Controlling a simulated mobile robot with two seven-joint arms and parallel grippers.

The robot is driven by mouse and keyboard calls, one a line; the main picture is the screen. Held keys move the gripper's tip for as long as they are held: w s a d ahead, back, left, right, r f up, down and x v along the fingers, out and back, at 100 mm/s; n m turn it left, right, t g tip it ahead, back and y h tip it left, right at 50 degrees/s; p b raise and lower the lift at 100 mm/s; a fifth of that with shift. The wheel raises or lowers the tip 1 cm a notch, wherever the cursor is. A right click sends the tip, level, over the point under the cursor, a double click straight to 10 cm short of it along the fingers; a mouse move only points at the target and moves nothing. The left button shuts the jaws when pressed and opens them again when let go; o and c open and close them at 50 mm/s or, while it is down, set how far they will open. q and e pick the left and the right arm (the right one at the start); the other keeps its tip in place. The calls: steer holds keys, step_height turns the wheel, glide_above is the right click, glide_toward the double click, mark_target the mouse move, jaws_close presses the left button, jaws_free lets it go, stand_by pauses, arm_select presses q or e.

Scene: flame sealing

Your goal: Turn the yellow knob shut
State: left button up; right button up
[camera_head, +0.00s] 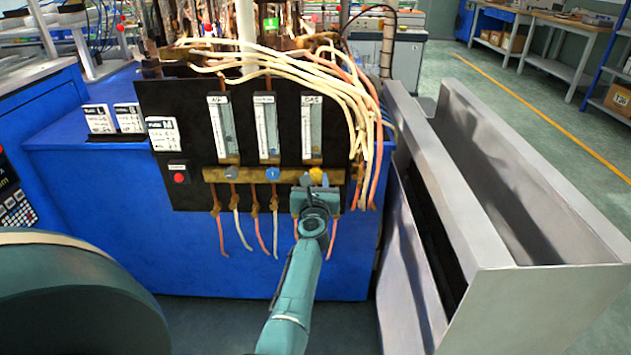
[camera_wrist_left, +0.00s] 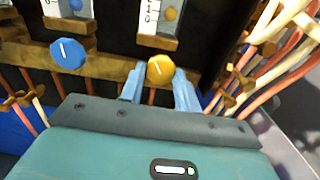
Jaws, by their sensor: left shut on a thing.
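The yellow knob (camera_head: 316,175) is at the right end of the brass bar under the flow meters. In the left wrist view the yellow knob (camera_wrist_left: 160,69) has a white line on its face, tilted slightly from upright. My left gripper (camera_head: 310,188) reaches up to it from below. In the left wrist view the fingers of my left gripper (camera_wrist_left: 160,84) stand on either side of the knob and are shut on it. The gripper's body hides part of the bar in the head view. My right gripper is not in view.
A blue knob (camera_head: 272,174) and a grey knob (camera_head: 232,172) sit to the left on the bar. A red button (camera_head: 179,178) is further left. Pale and pink hoses (camera_head: 365,110) hang close on the right. A metal trough (camera_head: 500,200) stands at the right.

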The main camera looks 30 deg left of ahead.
arm_select(q)
steer(key=shift+r, duration=0.1)
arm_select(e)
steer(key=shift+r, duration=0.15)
arm_select(q)
steer(key=shift+m+p, duration=0.4)
steer(key=shift+m, duration=0.8)
steer(key=shift+m+p, duration=0.3)
steer(key=shift+m, duration=1.5)
steer(key=shift+m+p, duration=0.3)
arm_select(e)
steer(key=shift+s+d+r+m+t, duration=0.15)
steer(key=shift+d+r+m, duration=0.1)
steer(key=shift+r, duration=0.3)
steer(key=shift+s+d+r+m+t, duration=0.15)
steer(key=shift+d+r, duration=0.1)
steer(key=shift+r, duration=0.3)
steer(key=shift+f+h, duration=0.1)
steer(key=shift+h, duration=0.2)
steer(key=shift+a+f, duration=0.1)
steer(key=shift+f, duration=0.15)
